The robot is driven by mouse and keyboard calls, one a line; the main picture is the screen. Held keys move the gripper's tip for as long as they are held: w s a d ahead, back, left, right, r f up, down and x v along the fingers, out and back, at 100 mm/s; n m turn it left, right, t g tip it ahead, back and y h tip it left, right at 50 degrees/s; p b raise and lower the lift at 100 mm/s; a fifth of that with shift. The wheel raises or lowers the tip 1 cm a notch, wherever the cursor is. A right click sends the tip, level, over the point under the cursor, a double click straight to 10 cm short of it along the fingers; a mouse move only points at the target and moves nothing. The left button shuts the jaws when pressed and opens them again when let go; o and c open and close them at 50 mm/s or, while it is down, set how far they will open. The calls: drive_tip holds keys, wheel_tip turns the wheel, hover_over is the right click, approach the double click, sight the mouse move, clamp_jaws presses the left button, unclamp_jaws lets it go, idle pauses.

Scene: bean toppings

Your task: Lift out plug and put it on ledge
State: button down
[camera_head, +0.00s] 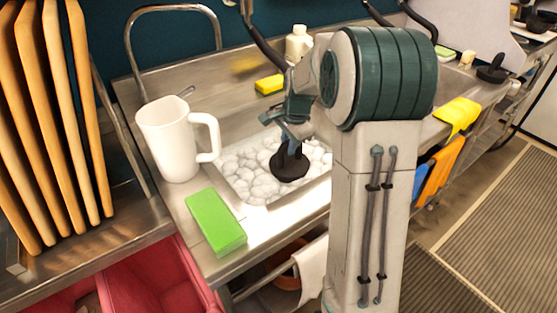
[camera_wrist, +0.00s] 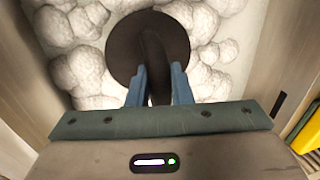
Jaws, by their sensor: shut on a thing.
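The dark round plug (camera_head: 289,163) with an upright handle is at the foam-filled sink (camera_head: 243,203) in the head view. In the wrist view the plug (camera_wrist: 122,45) shows as a dark disc with its handle between my fingers. My gripper (camera_head: 291,140) is shut on the handle, pointing down; its blue fingers also show in the wrist view (camera_wrist: 158,80). White foam lies around the disc. I cannot tell whether the disc touches the foam or hangs just above it. The steel ledge (camera_head: 222,185) runs around the sink.
A white pitcher (camera_head: 168,140) stands left of the sink, and a green block (camera_head: 215,222) lies on the front ledge. A yellow sponge (camera_head: 269,85) and a cream bottle (camera_head: 298,44) are behind. Another dark plug (camera_head: 491,74) stands far right. Cutting boards (camera_head: 62,120) stand at left.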

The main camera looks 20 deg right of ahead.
drive_tip(key=shift+w+d+r, duration=0.3)
drive_tip(key=shift+d+r, duration=0.1)
drive_tip(key=shift+r, duration=0.2)
drive_tip(key=shift+r+p, duration=0.35)
drive_tip(key=shift+p, duration=0.15)
drive_tip(key=shift+r+p, duration=2.6)
drive_tip(key=shift+r, duration=0.85)
drive_tip(key=shift+r, duration=0.1)
wheel_tip(320, 180, up, 8)
drive_tip(key=p, duration=0.6)
drive_tip(key=shift+f, duration=0.25)
